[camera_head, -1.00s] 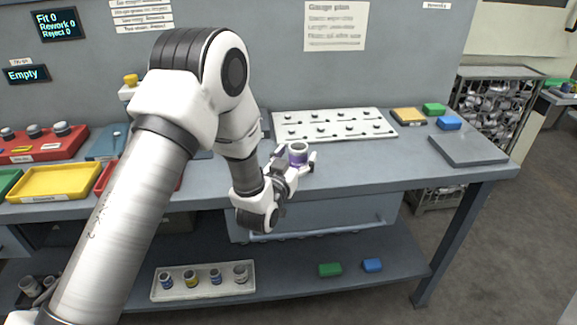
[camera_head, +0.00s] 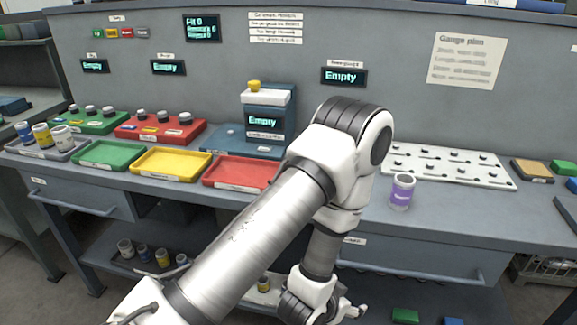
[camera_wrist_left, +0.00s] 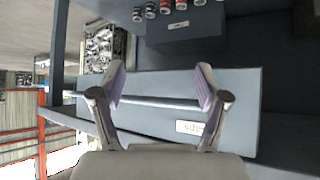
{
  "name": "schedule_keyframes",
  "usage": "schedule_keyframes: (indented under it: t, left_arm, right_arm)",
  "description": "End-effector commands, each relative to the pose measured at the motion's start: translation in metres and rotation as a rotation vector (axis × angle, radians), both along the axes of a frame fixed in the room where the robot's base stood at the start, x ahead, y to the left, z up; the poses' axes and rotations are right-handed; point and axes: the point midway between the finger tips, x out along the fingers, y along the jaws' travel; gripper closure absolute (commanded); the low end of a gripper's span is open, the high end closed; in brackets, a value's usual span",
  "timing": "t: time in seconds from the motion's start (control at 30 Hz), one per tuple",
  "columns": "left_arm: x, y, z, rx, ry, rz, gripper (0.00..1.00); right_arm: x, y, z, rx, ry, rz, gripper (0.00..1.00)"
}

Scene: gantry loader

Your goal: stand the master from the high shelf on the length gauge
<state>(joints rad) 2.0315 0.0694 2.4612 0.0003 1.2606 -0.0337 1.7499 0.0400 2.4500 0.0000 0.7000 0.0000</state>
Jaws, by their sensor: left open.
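A white cylinder with a purple label (camera_head: 402,191) stands upright on the bench, in front of the white pegged plate. I cannot tell whether it is the master. My left gripper (camera_head: 350,309) is open and empty, below the bench's front edge and apart from the cylinder. In the left wrist view its open fingers (camera_wrist_left: 162,82) face a grey drawer front with a bar handle and a label. A blue gauge stand (camera_head: 264,140) with a yellow knob shows "Empty"; I cannot tell if it is the length gauge. My arm hides part of the bench. My right gripper is not in view.
Green (camera_head: 108,154), yellow (camera_head: 172,164) and red (camera_head: 240,173) trays line the bench's left front. The white pegged plate (camera_head: 447,166) lies at the right. A lower shelf holds several small cylinders. Bare bench shows right of the purple-labelled cylinder.

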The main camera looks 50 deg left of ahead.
Motion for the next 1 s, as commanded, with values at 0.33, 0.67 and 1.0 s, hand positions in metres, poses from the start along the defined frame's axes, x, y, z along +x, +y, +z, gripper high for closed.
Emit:
schedule_keyframes:
  t: [0.33,0.67,1.0]
  left_arm:
    - [-0.202,-0.011,-0.132,-0.033,0.825,-0.005,0.25]
    - [-0.203,-0.011,-0.117,-0.034,0.832,-0.005,0.25]
    - [-0.203,-0.011,-0.059,-0.034,0.830,-0.005,0.25]
  right_arm:
    - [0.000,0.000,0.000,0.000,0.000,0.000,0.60]
    - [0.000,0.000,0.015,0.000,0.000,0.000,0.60]
    - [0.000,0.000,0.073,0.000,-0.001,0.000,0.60]
